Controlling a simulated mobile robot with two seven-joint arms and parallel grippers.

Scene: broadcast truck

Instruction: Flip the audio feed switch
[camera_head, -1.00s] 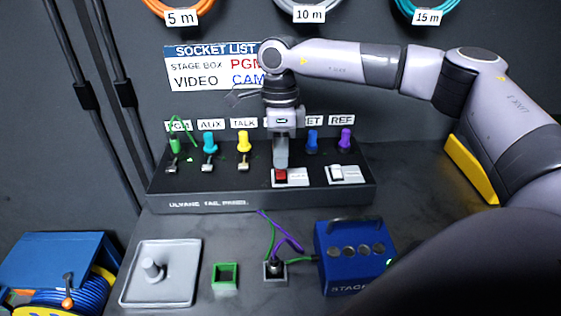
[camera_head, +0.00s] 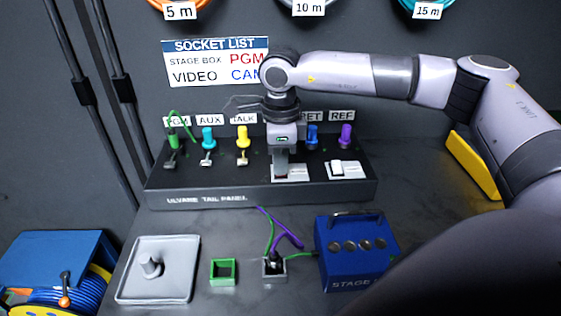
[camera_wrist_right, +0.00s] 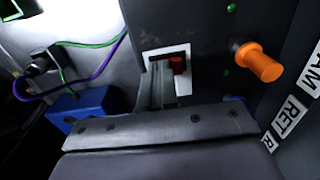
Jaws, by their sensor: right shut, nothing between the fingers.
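A dark tail panel (camera_head: 220,198) carries two switches on pale plates at its front right. The red switch (camera_wrist_right: 178,65) sits on a white plate (camera_wrist_right: 184,86) in the right wrist view. In the head view my right gripper (camera_head: 281,172) covers most of the red switch, and its plate (camera_head: 298,173) shows beside it. My right gripper is shut and empty, pointing down, with its fingertips (camera_wrist_right: 160,75) at the red switch and seemingly touching it. A white switch (camera_head: 337,167) sits on the plate to the right. The lettering on both plates is too small to read. My left gripper is out of view.
Green, cyan, yellow, blue and purple plugs stand along the panel's back; an orange plug (camera_wrist_right: 258,62) shows in the wrist view. In front are a grey tray (camera_head: 185,270), a green-rimmed square (camera_head: 223,282), a cable socket (camera_head: 275,270) and a blue stage box (camera_head: 352,268).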

